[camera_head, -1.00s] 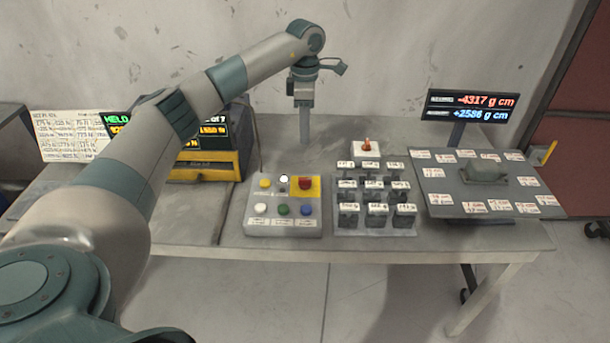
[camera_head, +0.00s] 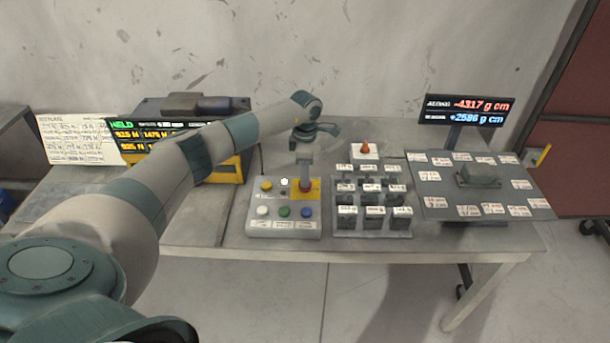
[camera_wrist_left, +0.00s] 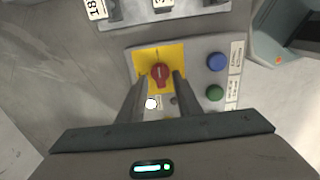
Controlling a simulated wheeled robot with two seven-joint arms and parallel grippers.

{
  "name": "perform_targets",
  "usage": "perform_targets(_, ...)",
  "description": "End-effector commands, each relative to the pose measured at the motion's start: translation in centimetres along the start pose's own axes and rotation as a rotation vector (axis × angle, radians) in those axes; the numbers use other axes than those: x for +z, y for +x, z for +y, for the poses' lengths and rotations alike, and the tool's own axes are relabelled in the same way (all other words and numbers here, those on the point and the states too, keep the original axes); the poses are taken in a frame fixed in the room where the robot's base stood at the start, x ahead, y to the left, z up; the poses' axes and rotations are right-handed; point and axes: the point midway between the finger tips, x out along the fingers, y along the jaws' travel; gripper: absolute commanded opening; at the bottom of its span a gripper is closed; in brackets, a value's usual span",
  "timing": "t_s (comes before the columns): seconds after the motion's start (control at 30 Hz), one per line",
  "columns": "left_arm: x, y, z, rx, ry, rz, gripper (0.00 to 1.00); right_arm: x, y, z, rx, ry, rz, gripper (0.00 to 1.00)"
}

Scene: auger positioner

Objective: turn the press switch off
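A grey control box (camera_head: 256,226) on the table carries several round buttons and a yellow plate (camera_head: 314,191) with a red rotary knob (camera_head: 305,186). I take this knob as the press switch; in the left wrist view, the knob (camera_wrist_left: 160,76) sits on its yellow plate (camera_wrist_left: 146,57). My left gripper (camera_head: 304,181) points down right over the knob and partly hides it in the head view. In the wrist view its fingers are apart, one on each side of the knob, with small gaps visible. Whether the tips reach knob height is unclear. My right gripper is out of view.
A rack of labelled blocks (camera_head: 373,213) is just right of the box. A tilted plate (camera_head: 440,190) with labels and a display (camera_head: 463,111) stand farther right.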

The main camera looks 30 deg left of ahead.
Motion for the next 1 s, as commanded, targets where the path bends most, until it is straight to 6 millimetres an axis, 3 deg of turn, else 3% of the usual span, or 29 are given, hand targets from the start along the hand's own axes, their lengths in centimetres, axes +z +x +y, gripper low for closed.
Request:
perform_targets(0.2,0.0,1.6,0.0,-0.001,-0.001,0.000,0.31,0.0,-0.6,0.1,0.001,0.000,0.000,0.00)
perform_targets(0.53,0.0,1.9,0.0,0.000,0.000,0.000,0.31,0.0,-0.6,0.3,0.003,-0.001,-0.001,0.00)
perform_targets(0.57,0.0,1.9,0.0,0.000,0.000,0.000,0.29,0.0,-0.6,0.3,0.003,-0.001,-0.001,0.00)
perform_targets(0.7,0.0,1.9,0.0,0.000,0.000,0.000,0.00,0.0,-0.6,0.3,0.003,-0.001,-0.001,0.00)
perform_targets(1.0,0.0,1.9,0.0,0.000,-0.011,0.000,0.00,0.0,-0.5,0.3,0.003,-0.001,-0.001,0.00)
